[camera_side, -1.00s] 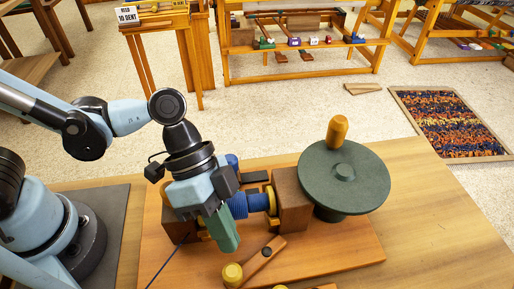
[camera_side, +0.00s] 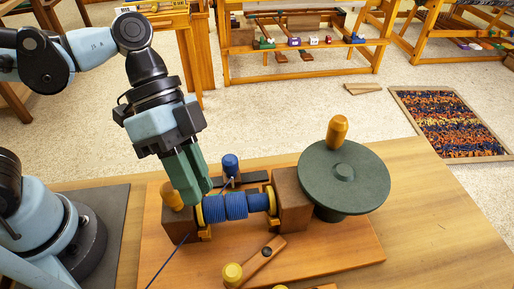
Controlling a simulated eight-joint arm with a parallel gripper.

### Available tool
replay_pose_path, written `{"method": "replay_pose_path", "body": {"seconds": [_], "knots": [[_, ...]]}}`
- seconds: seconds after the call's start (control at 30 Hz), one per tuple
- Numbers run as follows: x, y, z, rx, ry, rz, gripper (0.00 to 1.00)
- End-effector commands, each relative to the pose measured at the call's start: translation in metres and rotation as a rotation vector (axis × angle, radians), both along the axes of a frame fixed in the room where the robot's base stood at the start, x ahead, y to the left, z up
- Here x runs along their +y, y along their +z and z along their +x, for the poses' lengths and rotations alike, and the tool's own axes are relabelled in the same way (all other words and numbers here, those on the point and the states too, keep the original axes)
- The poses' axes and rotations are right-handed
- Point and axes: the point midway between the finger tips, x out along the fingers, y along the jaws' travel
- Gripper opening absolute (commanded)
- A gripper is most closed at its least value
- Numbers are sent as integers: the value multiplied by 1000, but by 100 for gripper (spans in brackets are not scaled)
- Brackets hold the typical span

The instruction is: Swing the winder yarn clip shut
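The winder stands on a wooden board (camera_side: 345,254), with a blue yarn bobbin (camera_side: 236,206) between wooden blocks and a dark green wheel (camera_side: 343,178) at the right. A wooden swing bar (camera_side: 262,257) with a yellow knob (camera_side: 232,273) lies angled in front of the bobbin and looks like the yarn clip. A dark round pivot shows on it. My gripper (camera_side: 197,199) has green fingers pointing down at the bobbin's left end, behind and left of the bar and apart from it. The fingers look close together, but whether they are shut is unclear. I see nothing held.
A blue knob (camera_side: 230,165) on a dark base stands behind the bobbin. An orange knob (camera_side: 172,194) is just left of my fingers. A dark blue strand (camera_side: 166,262) runs to the board's front left. The table's right side (camera_side: 440,245) is clear.

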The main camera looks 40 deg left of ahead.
Motion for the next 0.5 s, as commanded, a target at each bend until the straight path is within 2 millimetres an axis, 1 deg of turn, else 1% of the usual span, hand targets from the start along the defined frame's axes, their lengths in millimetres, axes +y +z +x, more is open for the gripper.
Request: {"method": "replay_pose_path", "body": {"seconds": [0.03,0.07,0.1,0.17,0.2,0.4,0.5], "knots": [[-3,1,1,-23,-58,1,29],[-6,2,1,-44,-107,4,34],[-9,2,1,-77,-187,5,40],[-17,3,2,-134,-335,6,49],[-23,3,3,-175,-446,3,55],[-51,2,3,-352,-1003,-34,56],[-63,1,3,-408,-1217,-62,56]]}}
